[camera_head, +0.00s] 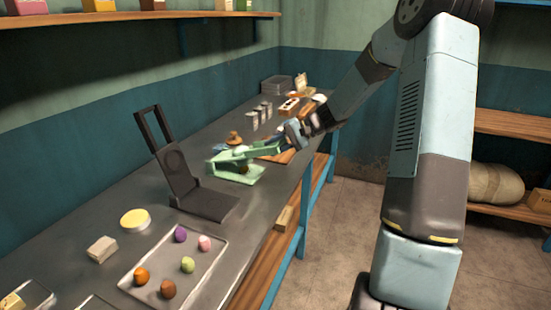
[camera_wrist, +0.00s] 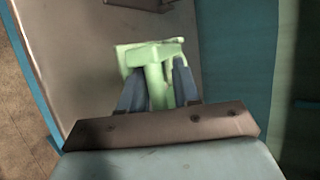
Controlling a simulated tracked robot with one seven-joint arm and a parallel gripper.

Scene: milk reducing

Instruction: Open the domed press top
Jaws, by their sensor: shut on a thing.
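A pale green press (camera_head: 238,172) stands on the metal counter, with a flat base and a long top arm reaching right towards my gripper. It also shows in the wrist view (camera_wrist: 135,58). My gripper (camera_head: 277,146) is shut on the green press's handle, which lies between the two fingers in the wrist view (camera_wrist: 157,84). The top arm sits low over the base. The underside of the top and any dome are too small to make out.
A dark press (camera_head: 183,180) with an upright frame stands nearer on the counter (camera_head: 110,200). A tray (camera_head: 205,262) of several coloured balls, a yellow disc (camera_head: 135,219) and a pale block (camera_head: 102,249) lie in front. Small containers and a grey crate (camera_head: 277,85) are farther back.

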